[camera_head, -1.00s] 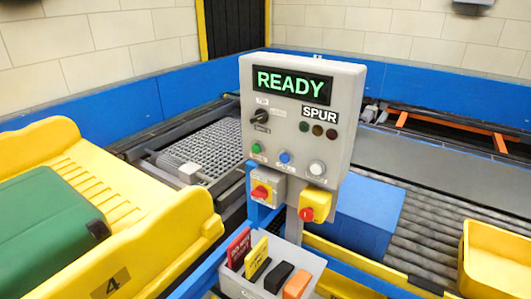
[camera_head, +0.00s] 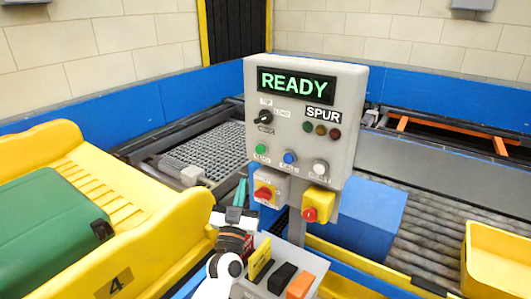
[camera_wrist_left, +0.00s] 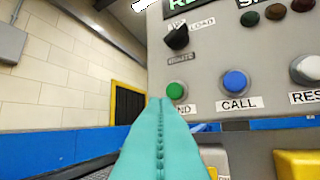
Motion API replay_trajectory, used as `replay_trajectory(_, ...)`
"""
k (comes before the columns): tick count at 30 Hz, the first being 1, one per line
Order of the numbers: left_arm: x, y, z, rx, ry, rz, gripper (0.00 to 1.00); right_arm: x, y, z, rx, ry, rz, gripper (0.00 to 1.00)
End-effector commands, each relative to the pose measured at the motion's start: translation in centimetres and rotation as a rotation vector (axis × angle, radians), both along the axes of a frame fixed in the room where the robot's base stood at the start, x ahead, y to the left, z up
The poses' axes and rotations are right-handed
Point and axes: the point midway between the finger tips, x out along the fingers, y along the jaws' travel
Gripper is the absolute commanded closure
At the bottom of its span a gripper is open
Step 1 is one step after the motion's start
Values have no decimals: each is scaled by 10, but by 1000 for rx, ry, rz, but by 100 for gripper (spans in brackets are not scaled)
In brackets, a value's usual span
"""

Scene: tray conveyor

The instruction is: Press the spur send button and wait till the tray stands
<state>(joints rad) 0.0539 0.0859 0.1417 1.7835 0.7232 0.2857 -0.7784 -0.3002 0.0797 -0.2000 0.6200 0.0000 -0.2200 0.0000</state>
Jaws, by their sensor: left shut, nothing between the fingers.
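The grey control panel (camera_head: 345,115) reads READY in green on its display (camera_head: 295,86), with a SPUR label beside it. Its green button (camera_head: 260,148) sits left of a blue button (camera_head: 290,157) and a white one (camera_head: 320,167). In the left wrist view the green button (camera_wrist_left: 175,90) has a partly covered label ending in "ND". My left gripper (camera_head: 241,190) is shut and empty, below and left of that button. Its teal fingertips (camera_wrist_left: 160,103) look close to the button; contact cannot be told. A yellow tray marked 4 (camera_head: 150,255) holds a green suitcase (camera_head: 50,225) at left.
A black selector knob (camera_head: 264,118) and small lamps are on the panel. A red-and-yellow switch (camera_head: 318,204) and another red knob (camera_head: 264,193) hang below. A bin with cards and blocks (camera_head: 245,288) stands under the panel. A yellow tub (camera_head: 498,262) is at right.

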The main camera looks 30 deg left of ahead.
Motion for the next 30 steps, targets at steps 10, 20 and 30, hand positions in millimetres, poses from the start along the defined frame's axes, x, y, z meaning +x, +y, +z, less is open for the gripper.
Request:
replay_trajectory(10, -13, 25, 42, -13, -141, 106, 100, 0, 0, -1, 0, 0, 0, 33)
replay_trajectory(20, -11, 24, 41, -14, -139, 104, 100, 0, 0, -2, 0, 0, 0, 33)
replay_trajectory(30, 26, 21, 38, -16, -139, 103, 100, 0, 0, -22, 0, 0, 0, 33)
